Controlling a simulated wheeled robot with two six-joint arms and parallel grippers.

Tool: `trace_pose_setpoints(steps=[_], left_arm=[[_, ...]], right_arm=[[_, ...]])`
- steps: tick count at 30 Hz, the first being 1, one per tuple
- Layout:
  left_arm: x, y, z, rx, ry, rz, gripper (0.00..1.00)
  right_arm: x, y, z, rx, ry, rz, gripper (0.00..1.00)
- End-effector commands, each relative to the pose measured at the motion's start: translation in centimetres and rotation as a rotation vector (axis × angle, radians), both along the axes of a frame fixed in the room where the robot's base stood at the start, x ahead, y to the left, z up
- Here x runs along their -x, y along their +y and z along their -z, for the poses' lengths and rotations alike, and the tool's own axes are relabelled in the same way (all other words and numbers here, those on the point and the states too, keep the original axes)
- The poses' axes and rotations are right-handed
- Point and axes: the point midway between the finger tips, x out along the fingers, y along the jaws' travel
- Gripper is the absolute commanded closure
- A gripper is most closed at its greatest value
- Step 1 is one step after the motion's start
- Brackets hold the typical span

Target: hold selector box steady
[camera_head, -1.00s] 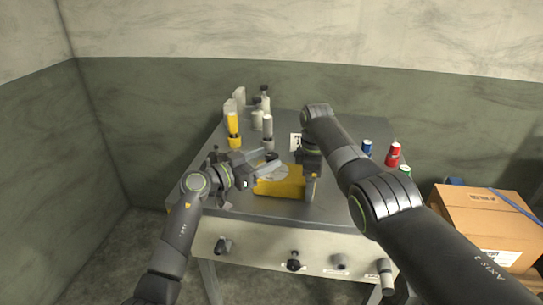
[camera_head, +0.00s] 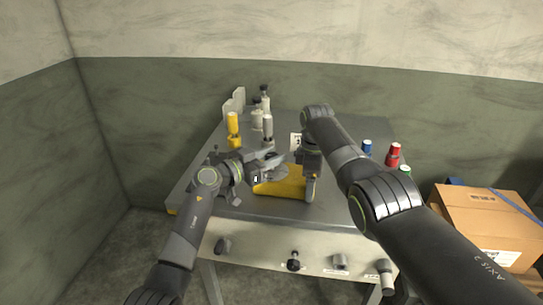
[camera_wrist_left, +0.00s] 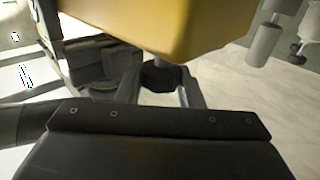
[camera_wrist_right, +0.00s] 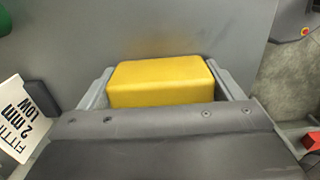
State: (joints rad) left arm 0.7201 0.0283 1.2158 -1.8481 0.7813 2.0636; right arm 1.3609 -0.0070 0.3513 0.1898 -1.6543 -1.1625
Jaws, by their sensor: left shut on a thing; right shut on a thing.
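The yellow selector box (camera_head: 282,187) sits on the grey table near its front edge. My right gripper (camera_head: 310,186) is shut on the box's right end. In the right wrist view its fingers lie along both sides of the yellow box (camera_wrist_right: 160,82). My left gripper (camera_head: 273,166) is at the box's upper left side. In the left wrist view the yellow box (camera_wrist_left: 165,22) fills the top, and the left fingers are shut around a dark knob (camera_wrist_left: 160,76) beside it. Part of the knob is hidden by the fingers.
A yellow bottle (camera_head: 233,124) and grey-white bottles stand at the table's back left. Blue, red (camera_head: 393,154) and green canisters stand at the right. A white printed card (camera_wrist_right: 17,116) is near the right gripper. A cardboard box (camera_head: 485,220) is beside the table.

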Motion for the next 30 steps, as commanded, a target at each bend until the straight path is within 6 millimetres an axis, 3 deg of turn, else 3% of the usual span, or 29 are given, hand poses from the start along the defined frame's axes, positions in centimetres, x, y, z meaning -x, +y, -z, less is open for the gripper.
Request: trace_pose_setpoints(steps=[30], left_arm=[[0.03, -0.03, 0.29, -0.004, 0.006, -0.406, 0.89]], right_arm=[[0.03, 0.13, -0.09, -0.001, 0.001, -0.006, 0.54]])
